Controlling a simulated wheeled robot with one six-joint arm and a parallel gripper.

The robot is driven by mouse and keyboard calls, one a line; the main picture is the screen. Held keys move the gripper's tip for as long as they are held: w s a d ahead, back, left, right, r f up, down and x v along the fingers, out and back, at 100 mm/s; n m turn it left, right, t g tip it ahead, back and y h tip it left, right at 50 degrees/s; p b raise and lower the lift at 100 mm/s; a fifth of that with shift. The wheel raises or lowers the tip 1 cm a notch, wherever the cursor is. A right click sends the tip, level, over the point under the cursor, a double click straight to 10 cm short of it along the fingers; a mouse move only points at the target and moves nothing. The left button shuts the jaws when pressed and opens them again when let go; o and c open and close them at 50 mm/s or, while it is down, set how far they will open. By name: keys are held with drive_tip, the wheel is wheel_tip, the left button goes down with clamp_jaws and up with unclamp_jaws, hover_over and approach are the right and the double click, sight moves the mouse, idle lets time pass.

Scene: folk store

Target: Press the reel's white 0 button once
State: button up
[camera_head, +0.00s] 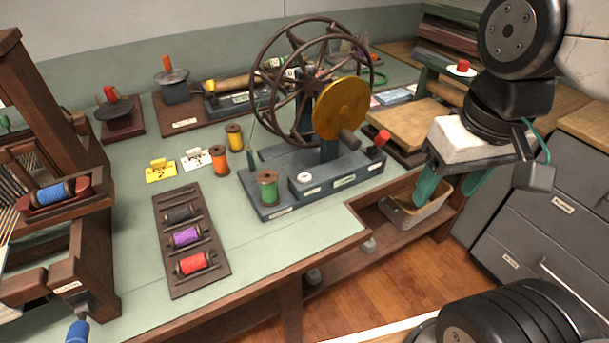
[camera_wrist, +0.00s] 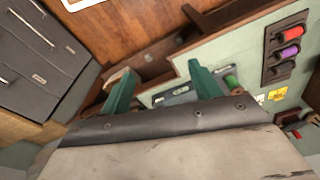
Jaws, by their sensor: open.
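The reel has a large dark spoked wheel (camera_head: 293,83), a yellow disc and a long blue-grey base (camera_head: 340,165), and stands on the green bench. A small white round button (camera_head: 305,178) sits on the near side of the base, to the right of a green spool; its marking is too small to read. My gripper (camera_head: 452,190) is open and empty, to the right of the reel and apart from it, with its green fingers pointing down past the bench edge. In the wrist view part of the reel's base (camera_wrist: 172,97) shows between the open fingers; the button cannot be made out there.
A dark rack (camera_head: 166,247) of coloured spools lies left of the reel. A wooden board (camera_head: 408,124) and a pale bin (camera_head: 402,217) are near my gripper.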

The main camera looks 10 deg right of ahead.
clamp_jaws()
idle(1.5)
